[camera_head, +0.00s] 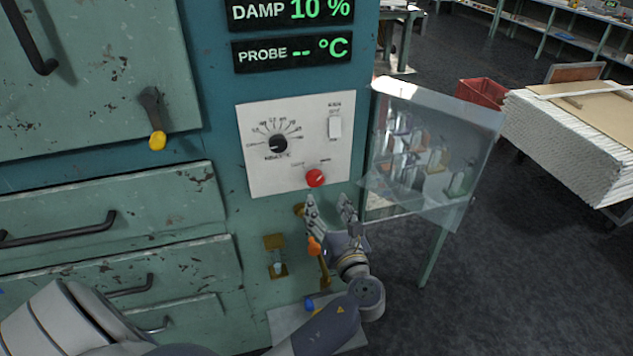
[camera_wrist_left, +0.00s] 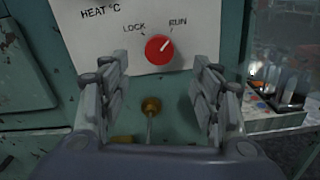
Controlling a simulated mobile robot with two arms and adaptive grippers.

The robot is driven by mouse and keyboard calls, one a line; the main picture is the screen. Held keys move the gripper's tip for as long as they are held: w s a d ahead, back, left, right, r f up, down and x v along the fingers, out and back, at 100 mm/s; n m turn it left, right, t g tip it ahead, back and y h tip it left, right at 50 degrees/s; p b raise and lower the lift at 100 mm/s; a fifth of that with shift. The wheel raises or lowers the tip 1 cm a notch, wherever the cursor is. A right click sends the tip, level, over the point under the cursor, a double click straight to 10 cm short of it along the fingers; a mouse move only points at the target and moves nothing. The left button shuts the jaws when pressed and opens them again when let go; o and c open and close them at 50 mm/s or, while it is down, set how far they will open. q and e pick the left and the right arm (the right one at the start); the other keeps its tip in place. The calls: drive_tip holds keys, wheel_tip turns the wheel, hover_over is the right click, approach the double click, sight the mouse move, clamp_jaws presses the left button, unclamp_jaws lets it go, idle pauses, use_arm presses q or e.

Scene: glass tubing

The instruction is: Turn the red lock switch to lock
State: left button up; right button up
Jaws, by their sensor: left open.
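The red lock switch (camera_head: 315,178) is a round knob low on the white control panel (camera_head: 262,170). In the left wrist view the red switch (camera_wrist_left: 159,49) sits below the labels LOCK, at its upper left, and RUN, at its upper right. Its pale pointer mark aims up and right toward RUN. My left gripper (camera_head: 329,204) is just below the switch in the head view, fingers pointing up at the panel. In the left wrist view the gripper (camera_wrist_left: 160,78) is open and empty, with the switch beyond the gap between its fingers. My right gripper is out of view.
A brass knob (camera_wrist_left: 151,105) on a rod is below the switch, between the fingers in the wrist view. A clear hinged cover (camera_head: 434,150) stands open right of the panel. A black dial (camera_head: 278,144) and a white rocker switch (camera_head: 335,127) sit above the red switch.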

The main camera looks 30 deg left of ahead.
sight(316, 182)
use_arm(q)
drive_tip(key=p+x, duration=0.2)
drive_tip(key=x, duration=0.6)
drive_tip(key=shift+w+a, duration=0.2)
drive_tip(key=shift+a, duration=0.15)
drive_tip(key=shift+w+a, duration=0.2)
drive_tip(key=shift+a, duration=0.1)
drive_tip(key=shift+c, duration=0.4)
drive_tip(key=c, duration=1)
